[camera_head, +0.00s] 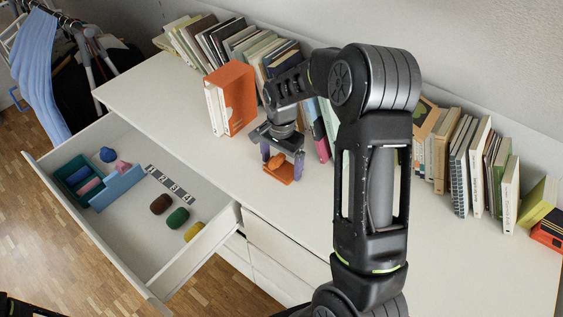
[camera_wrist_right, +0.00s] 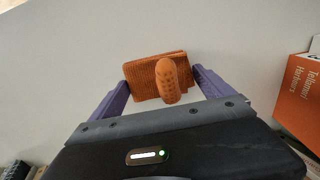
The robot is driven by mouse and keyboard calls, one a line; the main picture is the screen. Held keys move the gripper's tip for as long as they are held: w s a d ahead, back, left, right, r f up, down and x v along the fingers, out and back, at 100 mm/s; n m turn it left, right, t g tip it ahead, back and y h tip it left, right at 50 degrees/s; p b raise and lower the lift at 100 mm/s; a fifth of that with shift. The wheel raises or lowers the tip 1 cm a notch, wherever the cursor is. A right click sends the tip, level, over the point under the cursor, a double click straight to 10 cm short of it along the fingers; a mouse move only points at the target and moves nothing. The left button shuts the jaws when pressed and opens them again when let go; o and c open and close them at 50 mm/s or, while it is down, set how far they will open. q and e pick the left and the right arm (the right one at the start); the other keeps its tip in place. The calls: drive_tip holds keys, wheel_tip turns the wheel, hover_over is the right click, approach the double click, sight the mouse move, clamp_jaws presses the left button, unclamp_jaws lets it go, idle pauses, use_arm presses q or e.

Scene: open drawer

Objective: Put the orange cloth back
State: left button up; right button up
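A flat, ribbed orange piece (camera_wrist_right: 140,80) lies on the white dresser top, with a rounded, textured orange piece (camera_wrist_right: 168,82) over it. Which of them is the orange cloth I cannot tell for sure; in the head view the orange pieces (camera_head: 278,168) sit below my right gripper (camera_head: 282,160). Its purple fingers are apart on either side of the orange pieces, and no clear grip shows. The open drawer (camera_head: 125,232) holds a brown roll (camera_head: 160,204), a green roll (camera_head: 177,218) and a yellow roll (camera_head: 194,232) in a row.
A marked strip (camera_head: 170,184) lies beside the rolls. A teal box (camera_head: 73,171) with small items stands in the drawer's left part. An orange book (camera_head: 236,98) stands behind my gripper, and rows of books (camera_head: 470,165) line the wall. The drawer's front middle is bare.

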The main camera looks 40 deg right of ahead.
sight(281, 159)
drive_tip(key=shift+o, duration=0.9)
drive_tip(key=shift+r, duration=0.15)
wheel_tip(281, 159, up, 12)
